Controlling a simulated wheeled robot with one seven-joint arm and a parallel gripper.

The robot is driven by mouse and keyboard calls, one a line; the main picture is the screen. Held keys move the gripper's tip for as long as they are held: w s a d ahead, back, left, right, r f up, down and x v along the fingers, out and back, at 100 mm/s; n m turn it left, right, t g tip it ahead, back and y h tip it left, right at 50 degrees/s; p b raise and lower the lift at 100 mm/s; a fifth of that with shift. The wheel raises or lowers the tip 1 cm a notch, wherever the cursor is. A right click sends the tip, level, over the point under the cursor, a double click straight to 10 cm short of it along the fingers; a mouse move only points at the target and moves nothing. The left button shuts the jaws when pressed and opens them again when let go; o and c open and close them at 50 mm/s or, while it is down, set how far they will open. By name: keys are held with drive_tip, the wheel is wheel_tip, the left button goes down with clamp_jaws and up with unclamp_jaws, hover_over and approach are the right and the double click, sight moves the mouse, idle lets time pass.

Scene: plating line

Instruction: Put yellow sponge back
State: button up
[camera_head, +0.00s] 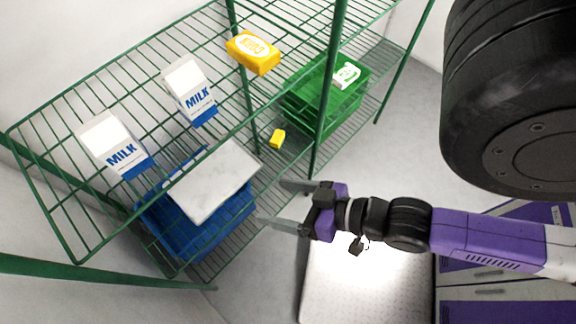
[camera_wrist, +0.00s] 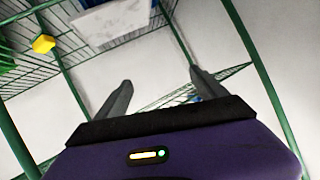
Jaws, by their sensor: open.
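A small yellow sponge (camera_head: 278,139) lies on the lower wire shelf of the green rack, between the blue bin and the green crate. In the wrist view the yellow sponge (camera_wrist: 43,44) shows at the upper left, on the wire shelf. My gripper (camera_head: 270,204) is open and empty, in front of the rack, below and apart from the sponge in the head view. Its two spread fingers (camera_wrist: 158,85) also show in the wrist view with nothing between them.
Two milk cartons (camera_head: 190,91) and a yellow package (camera_head: 253,53) stand on the upper shelf. A green crate (camera_head: 322,108) and a blue bin (camera_head: 208,234) with a white slab (camera_head: 213,181) sit lower. Green rack posts (camera_head: 328,90) stand near my gripper.

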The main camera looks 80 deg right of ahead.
wheel_tip(320, 180, up, 8)
drive_tip(key=s+a+n+t+y, duration=0.1)
drive_tip(key=s+a+n, duration=0.1)
drive_tip(key=n, duration=0.3)
drive_tip(key=shift+a+f+t+y, duration=0.15)
drive_tip(key=shift+a+t+y, duration=0.25)
drive_tip(key=shift+f, duration=0.15)
